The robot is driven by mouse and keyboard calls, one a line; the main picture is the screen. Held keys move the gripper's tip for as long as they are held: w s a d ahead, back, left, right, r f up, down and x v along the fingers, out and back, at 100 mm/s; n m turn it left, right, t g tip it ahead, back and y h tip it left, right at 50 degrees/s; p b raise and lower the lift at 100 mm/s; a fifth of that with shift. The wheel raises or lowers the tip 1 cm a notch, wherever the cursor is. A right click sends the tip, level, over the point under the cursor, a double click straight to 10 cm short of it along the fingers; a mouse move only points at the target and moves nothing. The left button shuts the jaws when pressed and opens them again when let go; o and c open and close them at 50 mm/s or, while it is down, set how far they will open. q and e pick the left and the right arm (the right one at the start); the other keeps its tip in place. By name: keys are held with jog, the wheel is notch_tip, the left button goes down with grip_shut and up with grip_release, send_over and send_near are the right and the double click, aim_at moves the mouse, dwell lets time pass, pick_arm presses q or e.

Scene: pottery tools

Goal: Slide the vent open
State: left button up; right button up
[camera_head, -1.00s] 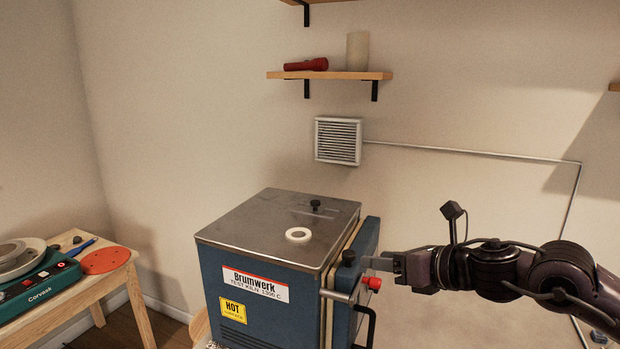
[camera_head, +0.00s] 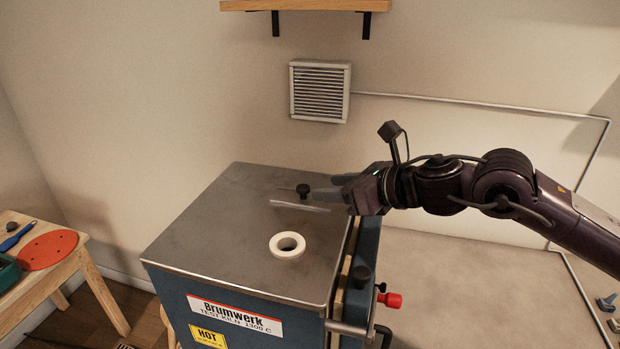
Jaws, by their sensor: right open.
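The kiln (camera_head: 225,225) is a blue box with a flat metal top. A white ring (camera_head: 287,246) with a grey-brown centre lies nearer the front of the top. My right gripper (camera_head: 334,189) comes in from the right over the kiln's top. My left gripper is out of view.
A louvred grille (camera_head: 319,91) is on the back wall under a wooden shelf (camera_head: 305,5). A red knob (camera_head: 390,299) and a black knob (camera_head: 361,275) project at the kiln's right side. A wooden table (camera_head: 72,268) with a red disc stands at left.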

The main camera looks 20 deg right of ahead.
aim_at(304, 187)
jog(key=p+x, duration=0.1)
jog(key=x, duration=0.3)
jog(key=shift+w+p, duration=0.4)
jog(key=shift+x, duration=0.9)
jog(key=shift+s+f, duration=0.1)
jog(key=shift+f, duration=0.05)
jog(key=shift+c, duration=1)
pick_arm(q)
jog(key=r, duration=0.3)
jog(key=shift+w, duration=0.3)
pick_arm(e)
grip_shut()
